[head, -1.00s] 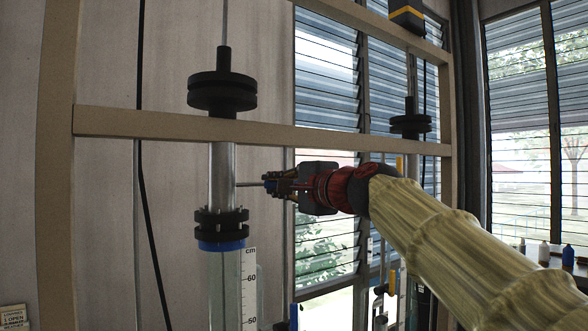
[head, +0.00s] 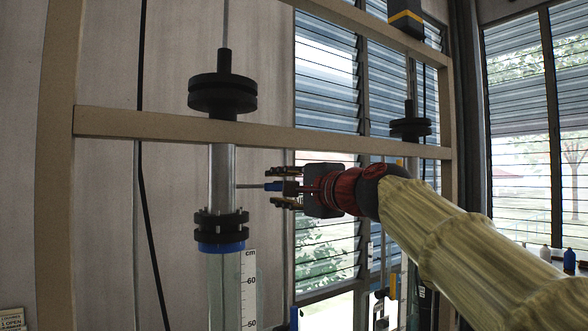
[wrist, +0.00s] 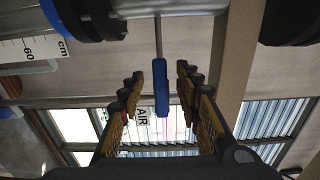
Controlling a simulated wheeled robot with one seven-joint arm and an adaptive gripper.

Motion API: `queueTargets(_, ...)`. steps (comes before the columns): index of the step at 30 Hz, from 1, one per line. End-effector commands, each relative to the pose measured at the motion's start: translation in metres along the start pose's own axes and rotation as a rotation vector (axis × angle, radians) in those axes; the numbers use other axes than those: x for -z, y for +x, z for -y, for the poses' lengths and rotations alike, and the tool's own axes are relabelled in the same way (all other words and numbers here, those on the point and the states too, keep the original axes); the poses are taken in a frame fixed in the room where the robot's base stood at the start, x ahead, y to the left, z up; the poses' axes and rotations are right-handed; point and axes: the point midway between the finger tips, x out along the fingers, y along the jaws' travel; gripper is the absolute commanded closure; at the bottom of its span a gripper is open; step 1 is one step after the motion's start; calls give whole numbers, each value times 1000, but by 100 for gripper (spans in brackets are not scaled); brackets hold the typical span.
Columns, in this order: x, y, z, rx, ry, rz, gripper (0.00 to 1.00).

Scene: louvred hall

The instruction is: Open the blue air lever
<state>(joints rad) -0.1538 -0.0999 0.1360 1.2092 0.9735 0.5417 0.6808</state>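In the wrist view the blue handle (wrist: 161,88) lies between the two fingers of my gripper (wrist: 160,85), with a gap on each side. In the head view my gripper (head: 276,187) points left at the handle, its fingers above and below the handle's end. The gripper is open and holds nothing. An "AIR" label (wrist: 143,122) shows behind the handle in the wrist view.
A beige frame bar (head: 270,134) crosses just above my gripper. Black flanges (head: 221,224) and a scale (head: 249,285) are on the tube at left and below. A second black fitting (head: 411,129) stands behind my arm. Louvred windows (head: 325,85) are behind.

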Motion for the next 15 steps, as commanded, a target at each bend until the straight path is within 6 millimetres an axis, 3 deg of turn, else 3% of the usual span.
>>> queueTargets(15, 0, -53, -1, 1, 0, -1, 66)
